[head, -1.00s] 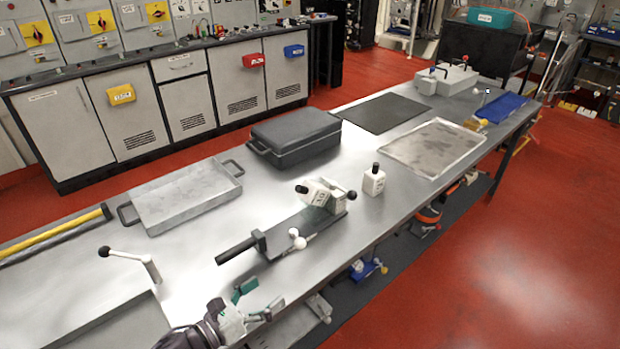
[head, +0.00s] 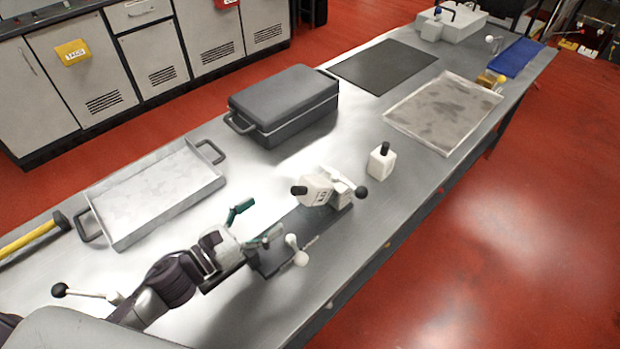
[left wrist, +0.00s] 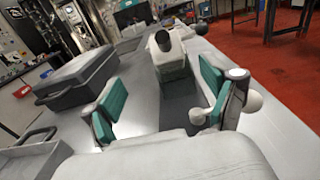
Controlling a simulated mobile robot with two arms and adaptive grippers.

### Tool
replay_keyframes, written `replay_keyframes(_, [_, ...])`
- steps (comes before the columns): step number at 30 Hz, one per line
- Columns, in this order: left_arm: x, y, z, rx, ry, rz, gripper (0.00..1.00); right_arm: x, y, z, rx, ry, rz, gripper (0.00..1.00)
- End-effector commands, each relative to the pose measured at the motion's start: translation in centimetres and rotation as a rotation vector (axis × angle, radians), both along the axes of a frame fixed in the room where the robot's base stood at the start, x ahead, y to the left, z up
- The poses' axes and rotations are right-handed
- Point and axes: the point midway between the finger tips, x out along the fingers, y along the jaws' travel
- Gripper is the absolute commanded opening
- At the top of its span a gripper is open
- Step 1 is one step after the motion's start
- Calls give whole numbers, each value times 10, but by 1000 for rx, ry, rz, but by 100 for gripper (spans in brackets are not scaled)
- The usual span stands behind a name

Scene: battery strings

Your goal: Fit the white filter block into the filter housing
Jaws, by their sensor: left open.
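A small white block with a black top (head: 381,163), which looks like the filter block, stands upright on the metal bench. To its left, a white angular unit with a black knob (head: 320,190), which looks like the filter housing, sits on a dark base plate. The unit shows ahead in the left wrist view (left wrist: 170,65), with a dark round part facing me. My left gripper (head: 254,222) is open and empty, above the near end of the base plate and short of the unit. Its teal-padded fingers (left wrist: 160,100) stand wide apart. My right gripper is out of view.
A white-knobbed lever (head: 293,243) stands beside the left gripper. A grey tray (head: 125,242) and a dark lidded case (head: 285,100) lie farther back. A shallow metal tray (head: 405,133) and black mat (head: 350,68) lie right. Bare bench surrounds the white block.

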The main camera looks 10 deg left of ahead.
Motion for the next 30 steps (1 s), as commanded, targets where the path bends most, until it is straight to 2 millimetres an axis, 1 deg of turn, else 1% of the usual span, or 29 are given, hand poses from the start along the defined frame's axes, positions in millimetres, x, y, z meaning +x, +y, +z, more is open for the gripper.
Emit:
replay_keyframes(4, [24,-16,6,0,-5,-1,85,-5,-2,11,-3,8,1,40])
replay_keyframes(9, [51,-34,5,-1,-3,1,85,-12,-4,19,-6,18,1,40])
replay_keyframes(12, [61,-41,3,-1,0,1,85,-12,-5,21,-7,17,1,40])
replay_keyframes(17, [68,-47,3,0,0,1,85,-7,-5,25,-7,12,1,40])
replay_keyframes(23, [88,-67,13,-3,-1,0,85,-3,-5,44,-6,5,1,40])
replay_keyframes(27, [102,-77,9,-1,1,0,85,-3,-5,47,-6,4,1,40])
replay_keyframes(30, [106,-79,8,0,2,-1,85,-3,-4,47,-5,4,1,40])
